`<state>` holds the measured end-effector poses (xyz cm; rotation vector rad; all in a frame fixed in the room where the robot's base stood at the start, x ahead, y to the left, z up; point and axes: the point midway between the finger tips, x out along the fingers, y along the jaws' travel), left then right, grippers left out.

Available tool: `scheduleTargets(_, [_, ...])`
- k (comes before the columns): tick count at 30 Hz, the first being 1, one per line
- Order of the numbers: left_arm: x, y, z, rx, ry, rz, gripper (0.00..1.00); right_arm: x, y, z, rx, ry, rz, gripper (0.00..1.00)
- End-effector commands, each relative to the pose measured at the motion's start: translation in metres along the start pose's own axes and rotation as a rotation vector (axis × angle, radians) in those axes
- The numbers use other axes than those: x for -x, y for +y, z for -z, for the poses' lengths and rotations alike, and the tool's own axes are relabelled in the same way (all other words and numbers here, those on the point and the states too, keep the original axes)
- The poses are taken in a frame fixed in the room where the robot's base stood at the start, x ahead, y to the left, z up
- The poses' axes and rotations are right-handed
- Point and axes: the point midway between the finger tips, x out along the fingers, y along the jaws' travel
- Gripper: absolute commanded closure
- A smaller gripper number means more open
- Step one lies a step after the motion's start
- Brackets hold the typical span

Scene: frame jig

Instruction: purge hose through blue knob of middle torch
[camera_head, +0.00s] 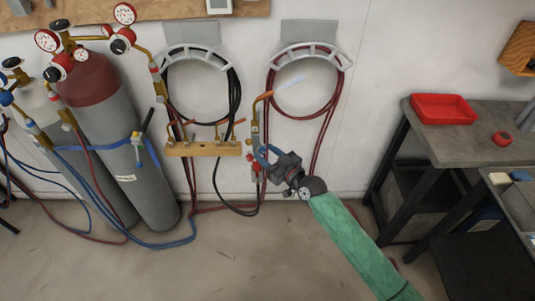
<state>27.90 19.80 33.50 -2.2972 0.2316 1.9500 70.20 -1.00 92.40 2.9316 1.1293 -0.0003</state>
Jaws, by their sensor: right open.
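A brass torch (255,128) hangs upright against the wall, right of the wooden torch rack (203,149). Its orange tip (264,96) bends up to the right, and a pale bluish streak (290,83) extends from it. Red knobs (254,163) show low on the torch. Contact cannot be told. The blue knob cannot be told apart from the blue fingers. My left gripper is out of view.
Two gas cylinders (120,150) with gauges stand at the left, held by a blue strap. Black hose (235,95) and red hose (338,95) hang coiled on wall hooks. Hoses trail across the floor. A grey bench (450,145) with a red tray (443,109) stands at the right.

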Motion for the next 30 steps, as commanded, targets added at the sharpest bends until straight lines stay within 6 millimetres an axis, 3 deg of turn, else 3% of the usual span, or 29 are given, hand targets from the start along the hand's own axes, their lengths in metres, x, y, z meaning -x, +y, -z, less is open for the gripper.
scheduleTargets(2, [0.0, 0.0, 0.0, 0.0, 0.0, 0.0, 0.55, 0.0, 0.0, 0.0, 0.0, 0.0, 0.0, 0.59])
scheduleTargets(8, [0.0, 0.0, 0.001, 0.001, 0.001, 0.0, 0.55, 0.0, 0.0, 0.0, 0.0, 0.0, 0.0, 0.98])
scheduleTargets(20, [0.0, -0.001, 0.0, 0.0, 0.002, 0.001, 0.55, 0.0, 0.0, 0.0, -0.064, -0.003, 0.0, 0.99])
scheduleTargets(30, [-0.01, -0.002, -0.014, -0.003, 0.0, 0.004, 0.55, 0.0, -0.001, 0.002, -0.317, -0.016, 0.0, 0.99])
